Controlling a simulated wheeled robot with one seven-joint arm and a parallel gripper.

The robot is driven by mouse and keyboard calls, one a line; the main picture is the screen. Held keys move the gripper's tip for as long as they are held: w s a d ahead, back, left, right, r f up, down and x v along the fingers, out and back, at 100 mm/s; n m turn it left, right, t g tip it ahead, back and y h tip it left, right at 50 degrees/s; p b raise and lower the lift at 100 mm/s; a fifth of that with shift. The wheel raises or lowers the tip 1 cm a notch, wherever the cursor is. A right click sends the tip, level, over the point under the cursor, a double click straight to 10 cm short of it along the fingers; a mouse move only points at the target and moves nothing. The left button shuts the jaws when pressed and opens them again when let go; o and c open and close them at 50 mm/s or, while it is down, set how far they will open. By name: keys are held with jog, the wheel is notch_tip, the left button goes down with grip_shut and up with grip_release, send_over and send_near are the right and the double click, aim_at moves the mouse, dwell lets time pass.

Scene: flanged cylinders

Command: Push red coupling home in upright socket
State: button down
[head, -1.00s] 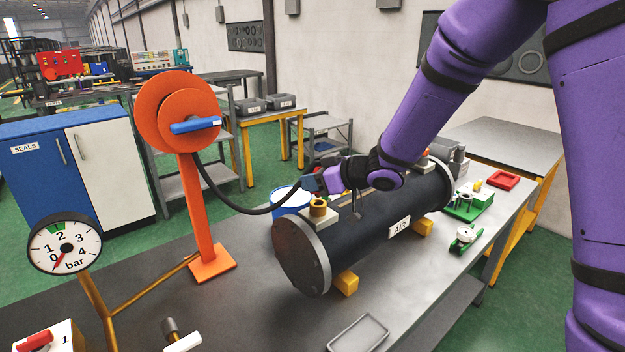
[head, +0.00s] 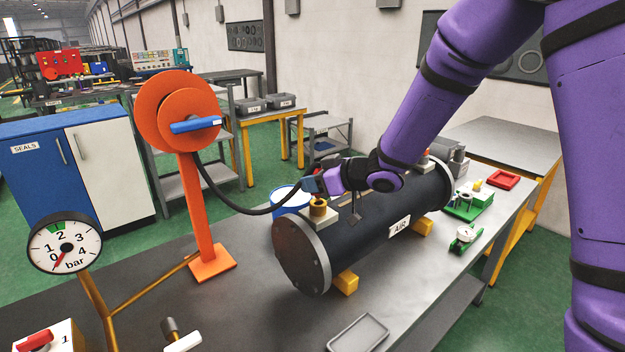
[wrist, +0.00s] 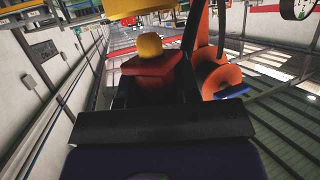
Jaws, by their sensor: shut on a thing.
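The upright brass socket (head: 318,208) stands on a pale block on top of the near end of the black AIR cylinder (head: 365,228). My gripper (head: 314,184) is just above the socket. In the wrist view, my gripper is shut on the red coupling (wrist: 148,74), whose yellow nose (wrist: 149,47) sticks out beyond the jaws. A yellow and beige part shows at the top edge of that view, a little apart from the nose in the picture; it is likely the socket. In the head view my gripper mostly hides the coupling. A black hose (head: 240,208) runs to it.
The hose comes from an orange reel (head: 178,112) on an orange post, left of the cylinder. A pressure gauge (head: 65,243) stands at the front left. An empty tray (head: 357,333) lies in front. The bench between post and cylinder is clear.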

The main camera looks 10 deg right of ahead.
jog(key=shift+f, duration=1.2)
dwell(0.4)
jog(key=c, duration=0.8)
grip_release()
jog(key=shift+o, duration=0.2)
jog(key=v, duration=0.7)
